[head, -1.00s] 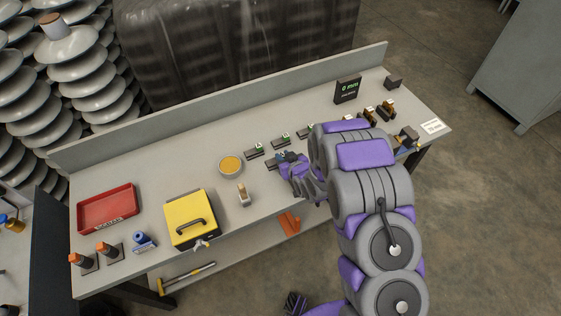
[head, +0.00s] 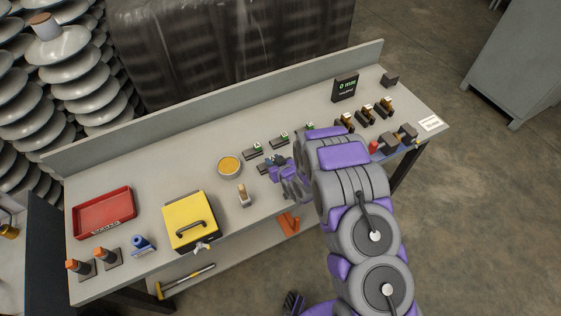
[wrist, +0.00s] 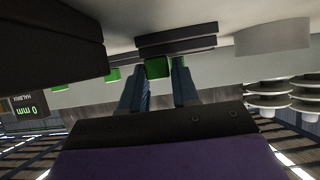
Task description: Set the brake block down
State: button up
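A dark, low block (head: 264,168) lies near the bench's front, just left of my gripper (head: 273,162). I cannot tell for sure that it is the brake block. A large dark block (wrist: 50,42) fills the wrist view's upper left, close to the camera. My arm hides part of the bench.
More green-tagged blocks (head: 279,141) line the bench behind. A yellow bowl (head: 229,166), a small upright piece (head: 244,196), a yellow case (head: 190,220) and a red tray (head: 104,212) stand left. Brass-and-dark pieces (head: 365,114) and a display (head: 345,88) stand right.

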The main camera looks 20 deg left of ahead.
jog(key=shift+o, duration=1.4)
jog(key=shift+s+a+f, duration=0.1)
jog(key=shift+a+f, duration=0.1)
jog(key=shift+a, duration=0.4)
jog(key=shift+s+a+f, duration=0.1)
jog(key=shift+a+f, duration=0.05)
jog(key=shift+a, duration=0.4)
jog(key=shift+o, duration=0.5)
jog(key=shift+d+f, duration=0.1)
jog(key=d, duration=0.3)
jog(key=shift+w+r, duration=0.1)
jog(key=shift+r, duration=0.3)
jog(key=shift+a, duration=0.4)
jog(key=shift+a+f, duration=0.2)
jog(key=shift+a, duration=0.5)
jog(key=shift+d+r, duration=0.1)
jog(key=shift+d, duration=0.65)
jog(key=shift+a+r, duration=0.15)
jog(key=shift+r, duration=0.25)
jog(key=p+v, duration=0.1)
jog(key=v, duration=1)
jog(key=shift+s+r, duration=0.25)
jog(key=shift+s, duration=0.05)
